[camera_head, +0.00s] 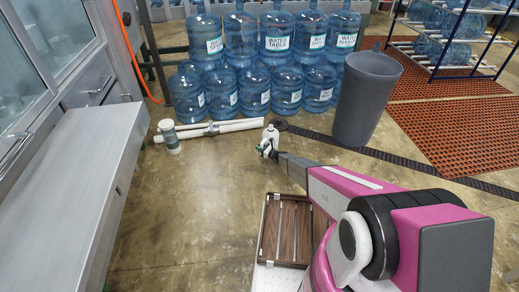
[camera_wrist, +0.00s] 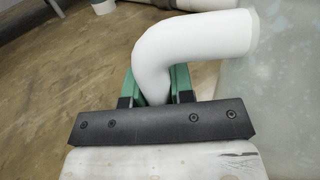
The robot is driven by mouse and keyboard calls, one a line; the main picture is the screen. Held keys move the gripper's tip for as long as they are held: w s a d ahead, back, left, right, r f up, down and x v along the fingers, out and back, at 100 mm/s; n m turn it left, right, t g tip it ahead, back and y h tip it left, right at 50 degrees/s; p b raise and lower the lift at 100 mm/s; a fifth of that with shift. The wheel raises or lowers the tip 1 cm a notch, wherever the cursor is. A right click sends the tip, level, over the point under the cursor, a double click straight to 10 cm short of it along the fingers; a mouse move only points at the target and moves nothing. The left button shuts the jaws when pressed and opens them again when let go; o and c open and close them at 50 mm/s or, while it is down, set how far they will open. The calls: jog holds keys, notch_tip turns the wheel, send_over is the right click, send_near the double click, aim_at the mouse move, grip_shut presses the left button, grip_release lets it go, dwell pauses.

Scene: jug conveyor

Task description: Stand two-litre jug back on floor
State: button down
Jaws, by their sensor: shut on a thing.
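My gripper (camera_head: 266,151) is at the end of my outstretched arm, low over the floor in front of the big water bottles. In the wrist view its green fingers (camera_wrist: 154,85) are shut on a thick white curved handle (camera_wrist: 190,48) that bends to the right. This looks like the handle of the jug. A pale, see-through surface (camera_wrist: 285,75) beside it seems to be the jug's body. In the head view only a small white part (camera_head: 270,133) shows at the fingertips. I cannot tell whether the jug touches the floor or is upright.
White pipes (camera_head: 232,127) and a short upright grey-white cylinder (camera_head: 169,137) are left of my gripper. Stacked blue bottles (camera_head: 237,90) stand behind. A tall grey bin (camera_head: 364,98) is to the right, and a slatted wooden crate (camera_head: 290,231) is nearer me. Floor at left is clear.

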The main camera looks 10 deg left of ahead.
jog(key=shift+f, duration=0.3)
jog(key=c, duration=1)
grip_release()
jog(key=shift+r, duration=0.15)
